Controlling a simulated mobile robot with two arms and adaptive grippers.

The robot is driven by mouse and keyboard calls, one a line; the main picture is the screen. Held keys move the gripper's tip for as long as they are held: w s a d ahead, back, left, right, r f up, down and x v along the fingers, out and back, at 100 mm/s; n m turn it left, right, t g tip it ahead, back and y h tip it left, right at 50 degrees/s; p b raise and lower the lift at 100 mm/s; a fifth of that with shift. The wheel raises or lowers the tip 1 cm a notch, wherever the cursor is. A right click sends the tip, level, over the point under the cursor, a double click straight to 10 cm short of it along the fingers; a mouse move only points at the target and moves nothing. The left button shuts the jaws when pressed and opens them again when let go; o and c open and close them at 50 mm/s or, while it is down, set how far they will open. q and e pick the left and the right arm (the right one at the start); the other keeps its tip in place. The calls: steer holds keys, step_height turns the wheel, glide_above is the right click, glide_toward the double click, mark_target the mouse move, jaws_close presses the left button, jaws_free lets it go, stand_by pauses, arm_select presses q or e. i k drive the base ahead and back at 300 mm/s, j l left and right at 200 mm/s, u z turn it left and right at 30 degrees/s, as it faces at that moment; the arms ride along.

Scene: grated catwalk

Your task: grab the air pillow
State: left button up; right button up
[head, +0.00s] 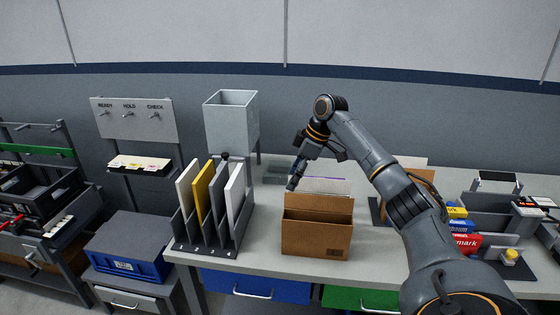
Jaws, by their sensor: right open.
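My right gripper (292,185) is open. It points down above the grey workbench (265,228), at the back left of an open cardboard box (317,235). A pale flat thing with a purple edge (325,185) shows behind the box's front walls. I cannot tell whether it is in the box or behind it. I cannot clearly make out an air pillow; the inside of the box is mostly hidden. My left gripper is not in view.
A rack of upright panels (212,212) stands left of the box. A grey bin (231,122) stands behind it. A blue crate (128,262) is at lower left. Red box (466,243) and other small goods crowd the right. Bare bench lies between rack and box.

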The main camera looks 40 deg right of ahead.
mark_target(274, 166)
steer(key=i+l, duration=0.35)
steer(key=l, duration=0.15)
steer(key=i+l, duration=0.7)
steer(key=l, duration=0.25)
